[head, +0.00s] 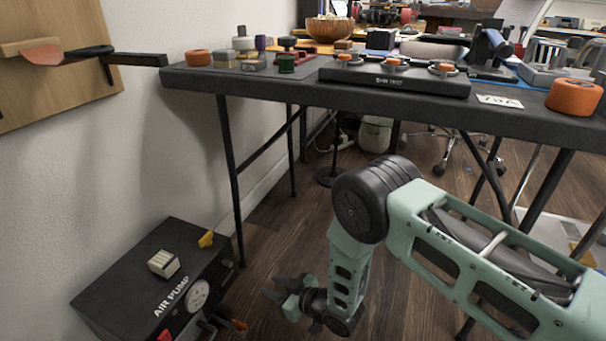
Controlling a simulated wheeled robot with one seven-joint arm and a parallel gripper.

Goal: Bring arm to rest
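My arm shows in the head view as pale green links with a dark round joint. It reaches in from the lower right and bends down at the elbow. My gripper (277,294) hangs low over the wooden floor, just right of the air pump box. Its dark fingers point left and look spread apart, with nothing seen between them. It is well below the table and touches nothing that I can see.
A black table (240,86) spans the back, bearing a black test board (395,85), an orange roll (573,97) and several small parts. A black air pump box (150,283) stands at lower left. A wooden wall board (50,85) holds a red-bladed tool. Table legs stand behind my arm.

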